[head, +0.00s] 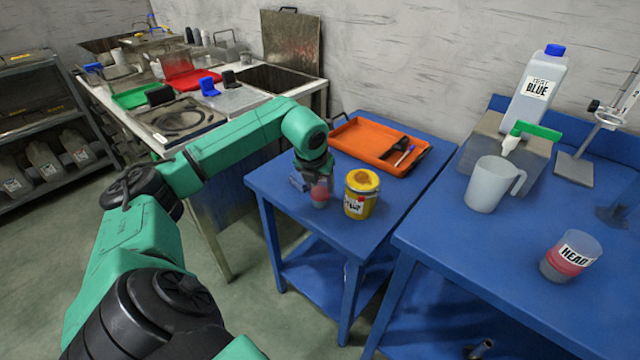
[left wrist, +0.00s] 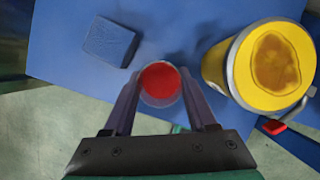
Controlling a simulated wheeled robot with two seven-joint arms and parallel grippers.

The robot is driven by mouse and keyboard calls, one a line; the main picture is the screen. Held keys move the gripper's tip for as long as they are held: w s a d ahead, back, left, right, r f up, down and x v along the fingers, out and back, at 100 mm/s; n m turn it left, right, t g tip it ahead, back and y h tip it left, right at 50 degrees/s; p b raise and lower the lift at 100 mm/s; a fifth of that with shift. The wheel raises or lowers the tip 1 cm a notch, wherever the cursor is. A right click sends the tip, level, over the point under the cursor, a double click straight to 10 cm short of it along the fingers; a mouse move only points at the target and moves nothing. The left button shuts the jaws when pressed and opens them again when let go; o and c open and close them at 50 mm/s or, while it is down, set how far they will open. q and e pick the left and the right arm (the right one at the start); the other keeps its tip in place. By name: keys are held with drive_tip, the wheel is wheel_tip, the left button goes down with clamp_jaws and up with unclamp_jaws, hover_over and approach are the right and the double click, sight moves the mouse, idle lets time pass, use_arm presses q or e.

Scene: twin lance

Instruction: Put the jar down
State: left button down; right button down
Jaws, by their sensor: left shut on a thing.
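A small clear jar with red contents (head: 320,192) is at the front of the smaller blue table (head: 350,228). In the left wrist view the jar (left wrist: 160,84) is seen from above, between the two fingers. My left gripper (head: 318,178) is shut on the jar from above. The jar looks upright at the tabletop; I cannot tell whether its base touches. Another jar, labelled HEAD (head: 571,256), with red contents stands on the larger blue table at the right. My right gripper is not in view.
A yellow paint can (head: 361,196) stands close right of the held jar. A blue block (left wrist: 111,42) lies to its left. An orange tray (head: 372,146) lies behind.

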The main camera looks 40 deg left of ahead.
use_arm(q)
drive_tip(key=shift+f, duration=0.1)
drive_tip(key=shift+c, duration=1)
unclamp_jaws()
drive_tip(key=shift+r, duration=0.3)
drive_tip(key=v, duration=1.1)
drive_tip(key=shift+s+r, duration=0.25)
drive_tip(key=shift+r, duration=0.1)
drive_tip(key=shift+d, duration=0.1)
